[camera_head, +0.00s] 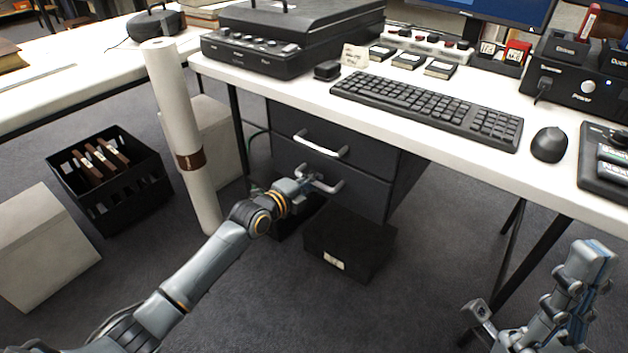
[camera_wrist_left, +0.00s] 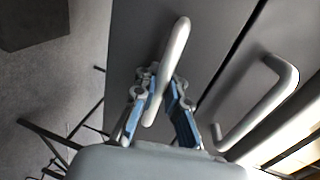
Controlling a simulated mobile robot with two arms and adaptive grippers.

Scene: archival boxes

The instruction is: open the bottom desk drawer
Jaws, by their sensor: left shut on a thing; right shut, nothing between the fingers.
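The bottom desk drawer (camera_head: 363,193) is the lower dark front of the cabinet under the desk, with a light bar handle (camera_head: 331,187). Its front looks about flush with the drawer above; any small gap is hard to tell. My left gripper (camera_head: 307,183) is at this handle. In the left wrist view, the fingers (camera_wrist_left: 163,90) are shut on the bar handle (camera_wrist_left: 177,45), one on each side. My right gripper (camera_head: 591,260) is shut and empty at the lower right, away from the drawer.
The upper drawer has its own handle (camera_head: 320,150). A black box (camera_head: 350,242) stands on the floor just in front of and below the drawer. A white roll (camera_head: 177,115) stands upright left of the cabinet. A black crate (camera_head: 145,190) and pale box (camera_head: 40,245) are further left.

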